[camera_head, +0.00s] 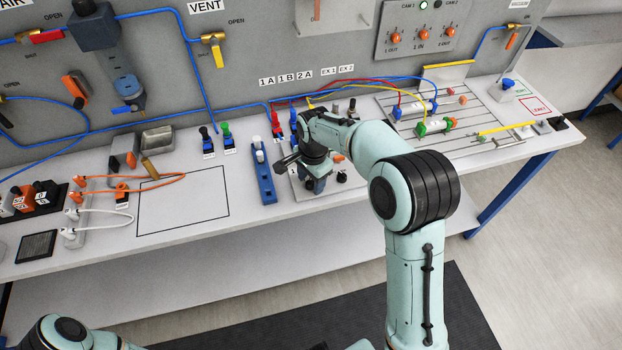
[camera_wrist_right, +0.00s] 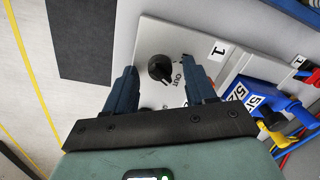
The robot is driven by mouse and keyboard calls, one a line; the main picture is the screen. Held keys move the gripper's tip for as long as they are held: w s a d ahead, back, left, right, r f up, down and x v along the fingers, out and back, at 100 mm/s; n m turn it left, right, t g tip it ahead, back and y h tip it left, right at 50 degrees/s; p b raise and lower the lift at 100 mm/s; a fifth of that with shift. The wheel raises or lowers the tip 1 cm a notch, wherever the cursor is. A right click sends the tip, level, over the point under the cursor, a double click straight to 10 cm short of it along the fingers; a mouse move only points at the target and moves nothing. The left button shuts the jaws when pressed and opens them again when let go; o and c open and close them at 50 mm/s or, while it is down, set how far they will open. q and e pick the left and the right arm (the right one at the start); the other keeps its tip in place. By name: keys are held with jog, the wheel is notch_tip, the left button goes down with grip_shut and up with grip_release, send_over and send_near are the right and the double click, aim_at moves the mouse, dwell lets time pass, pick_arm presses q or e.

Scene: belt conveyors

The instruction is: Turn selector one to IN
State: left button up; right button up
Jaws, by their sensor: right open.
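Selector one (camera_wrist_right: 160,68) is a round black knob on a pale plate (camera_wrist_right: 150,35), with an OUT label beside it and a "1" label near the plate's edge in the right wrist view. I cannot read clearly which way the knob points. My right gripper (camera_wrist_right: 160,75) is open, with one finger on each side of the knob in that picture; I cannot tell whether they touch it. In the head view the right gripper (camera_head: 303,168) is over the selector plate and hides much of it. My left gripper is out of view.
Blue valve blocks with plugged tubes (camera_wrist_right: 258,100) stand right of the plate in the wrist view. Another black knob (camera_head: 342,177) shows beside my gripper in the head view. A blue rack (camera_head: 264,180) stands to its left. A wall panel (camera_head: 420,30) has indicators marked 1 OUT, 1 IN and 2 OUT.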

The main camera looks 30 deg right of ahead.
grip_shut()
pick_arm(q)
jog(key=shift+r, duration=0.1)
pick_arm(e)
jog(key=shift+n, duration=0.3)
jog(key=n+p, duration=0.1)
jog(key=n, duration=0.4)
jog(key=shift+d, duration=0.1)
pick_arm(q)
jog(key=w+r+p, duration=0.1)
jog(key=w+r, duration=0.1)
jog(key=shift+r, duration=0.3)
pick_arm(e)
jog(key=n, duration=0.6)
jog(key=shift+w+y, duration=0.1)
jog(key=shift+y, duration=0.2)
jog(key=shift+n, duration=0.3)
grip_release()
